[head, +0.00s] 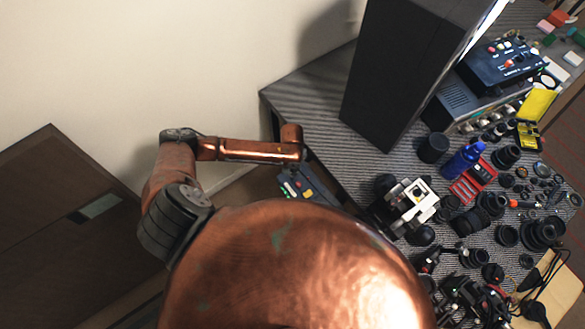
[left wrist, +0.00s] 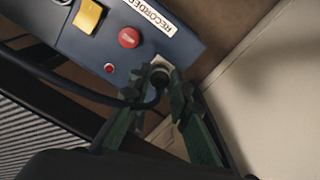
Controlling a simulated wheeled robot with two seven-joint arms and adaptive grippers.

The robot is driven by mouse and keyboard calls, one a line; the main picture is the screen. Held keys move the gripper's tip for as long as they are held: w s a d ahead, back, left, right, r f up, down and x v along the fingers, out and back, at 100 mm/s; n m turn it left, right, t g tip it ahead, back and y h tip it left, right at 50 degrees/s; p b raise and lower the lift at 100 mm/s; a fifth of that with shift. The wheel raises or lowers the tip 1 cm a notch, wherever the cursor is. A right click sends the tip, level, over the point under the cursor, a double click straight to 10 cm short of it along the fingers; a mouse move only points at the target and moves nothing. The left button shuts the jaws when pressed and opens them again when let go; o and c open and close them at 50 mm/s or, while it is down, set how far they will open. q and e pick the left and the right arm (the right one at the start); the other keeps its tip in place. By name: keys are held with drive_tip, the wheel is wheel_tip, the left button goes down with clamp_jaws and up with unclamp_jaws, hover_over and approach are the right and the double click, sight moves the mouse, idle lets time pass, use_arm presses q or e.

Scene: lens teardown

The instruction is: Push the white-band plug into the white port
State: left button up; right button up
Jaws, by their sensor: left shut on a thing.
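My left gripper (left wrist: 160,88) is shut on a dark plug (left wrist: 160,78), with a black cable (left wrist: 85,94) running from it to the left. The plug is at the edge of the blue-grey recorder box (left wrist: 190,50), against a pale square port plate (left wrist: 163,65). The fingers and the plug hide most of the port; I cannot tell how deep the plug sits or see its white band. In the head view the recorder box (head: 305,184) is beside the table, partly behind my copper arm; the left fingers are hidden there. My right gripper is not in view.
The box carries a yellow switch (left wrist: 88,15), a red button (left wrist: 129,37) and a small red light (left wrist: 109,68). A pale wall is close on the right. The table (head: 310,90) holds a tall black panel (head: 400,65), a white camera (head: 411,204) and many lens parts.

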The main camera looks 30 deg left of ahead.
use_arm(q)
drive_tip(key=shift+f, duration=0.2)
drive_tip(key=o, duration=1)
drive_tip(key=shift+r, duration=0.1)
wheel_tip(320, 180, up, 12)
drive_tip(key=shift+f, duration=0.1)
idle(0.3)
